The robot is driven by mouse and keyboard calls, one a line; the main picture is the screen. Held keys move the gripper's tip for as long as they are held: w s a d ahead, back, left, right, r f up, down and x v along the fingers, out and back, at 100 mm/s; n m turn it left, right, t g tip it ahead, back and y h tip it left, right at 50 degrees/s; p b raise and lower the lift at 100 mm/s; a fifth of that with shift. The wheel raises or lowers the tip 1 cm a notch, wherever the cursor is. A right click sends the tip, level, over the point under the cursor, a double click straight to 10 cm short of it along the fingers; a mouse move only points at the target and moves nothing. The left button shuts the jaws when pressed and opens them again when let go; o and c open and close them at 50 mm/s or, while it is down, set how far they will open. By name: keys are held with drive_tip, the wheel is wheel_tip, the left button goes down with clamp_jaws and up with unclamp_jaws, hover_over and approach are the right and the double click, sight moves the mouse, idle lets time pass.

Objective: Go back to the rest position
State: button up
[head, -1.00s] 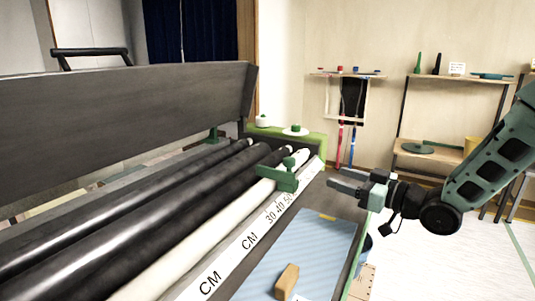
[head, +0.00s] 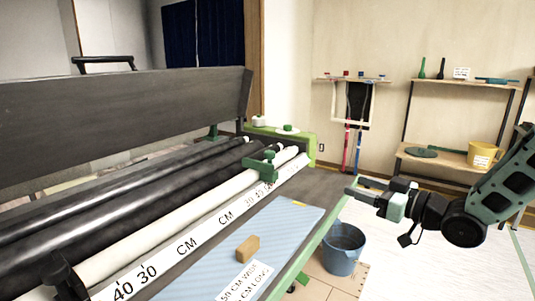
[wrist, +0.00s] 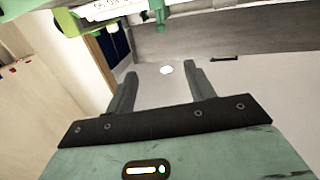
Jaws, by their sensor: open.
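My gripper (head: 362,193) is at the right of the head view, held out to the left in the air beside the wallpaper paster. In the wrist view its two fingers (wrist: 163,85) are spread apart with nothing between them. The paster's long rollers (head: 130,212) and white ruler strip (head: 205,238) lie to the left of my gripper. A green clamp (head: 262,166) sits on the white roller, apart from my gripper.
A tan block (head: 247,248) lies on the blue board (head: 283,228) at the front. A blue bucket (head: 342,252) stands on the floor below my gripper. A shelf (head: 440,157) with a yellow bucket (head: 483,155) stands at the back right. Pale floor is open at the right.

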drive_tip(key=s+a+f+g+h, duration=0.5)
drive_tip(key=s+a+h, duration=0.2)
drive_tip(key=s+a, duration=0.2)
drive_tip(key=s+m+g+h, duration=0.2)
drive_tip(key=s+g+h, duration=0.45)
drive_tip(key=s, duration=1.95)
wheel_tip(320, 180, up, 15)
drive_tip(key=w+g+y+p, duration=0.1)
drive_tip(key=p, duration=1.4)
drive_tip(key=shift+d+r, duration=0.15)
drive_tip(key=shift+d, duration=0.15)
drive_tip(key=shift+y, duration=0.25)
